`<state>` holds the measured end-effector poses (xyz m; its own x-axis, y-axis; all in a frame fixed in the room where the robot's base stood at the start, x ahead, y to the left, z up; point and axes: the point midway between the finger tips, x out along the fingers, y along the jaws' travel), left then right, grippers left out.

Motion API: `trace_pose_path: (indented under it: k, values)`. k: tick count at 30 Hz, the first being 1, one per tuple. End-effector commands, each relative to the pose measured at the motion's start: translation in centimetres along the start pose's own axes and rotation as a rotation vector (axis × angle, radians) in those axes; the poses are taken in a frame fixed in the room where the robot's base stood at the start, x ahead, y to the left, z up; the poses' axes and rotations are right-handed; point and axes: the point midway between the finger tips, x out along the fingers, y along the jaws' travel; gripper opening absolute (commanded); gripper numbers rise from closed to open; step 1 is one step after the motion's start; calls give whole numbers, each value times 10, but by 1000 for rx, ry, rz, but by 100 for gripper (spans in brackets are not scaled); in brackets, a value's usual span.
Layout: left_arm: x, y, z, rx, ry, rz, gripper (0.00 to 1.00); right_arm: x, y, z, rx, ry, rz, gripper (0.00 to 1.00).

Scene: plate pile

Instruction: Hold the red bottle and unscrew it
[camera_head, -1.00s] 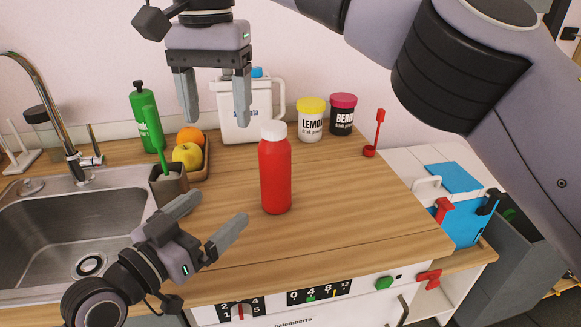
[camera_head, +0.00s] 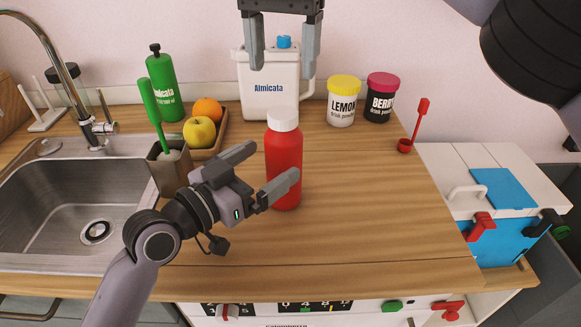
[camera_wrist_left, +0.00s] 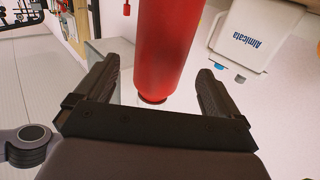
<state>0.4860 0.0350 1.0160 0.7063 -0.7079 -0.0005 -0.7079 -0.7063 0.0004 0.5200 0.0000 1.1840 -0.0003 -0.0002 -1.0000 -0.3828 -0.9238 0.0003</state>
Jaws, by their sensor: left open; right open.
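The red bottle (camera_head: 284,160) with a white cap (camera_head: 283,119) stands upright on the wooden counter. My left gripper (camera_head: 275,168) is open beside the bottle on its left, with one finger overlapping the bottle's lower front in the head view. In the left wrist view the red bottle (camera_wrist_left: 170,45) shows between and beyond the open fingers of my left gripper (camera_wrist_left: 158,88); I cannot tell whether they touch it. My right gripper (camera_head: 283,62) is open and empty, high above and behind the bottle, in front of the white jug.
A white Almicata jug (camera_head: 268,90), a lemon jar (camera_head: 343,103) and a berry jar (camera_head: 381,98) stand at the back. Left are a fruit tray (camera_head: 222,133), a brush holder (camera_head: 169,172) and the sink (camera_head: 60,215).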

Motion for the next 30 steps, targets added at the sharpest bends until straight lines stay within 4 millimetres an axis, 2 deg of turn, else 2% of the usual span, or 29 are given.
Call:
trace_pose_path:
  k: [9, 15, 27, 29, 30]
  values:
    - [43, 1, -1, -2, 2, 2, 97, 0, 0, 0, 0, 0, 0, 70]
    - [62, 0, -1, -1, 1, 1, 97, 0, 0, 0, 0, 0, 0, 70]
    - [67, 0, 0, 1, 0, 1, 97, 0, 0, 0, 0, 0, 0, 70]
    - [67, 0, 0, 0, 0, 1, 77, 0, 0, 0, 0, 0, 0, 70]
    - [67, 0, 0, 0, 0, 1, 64, 0, 0, 0, 0, 0, 0, 70]
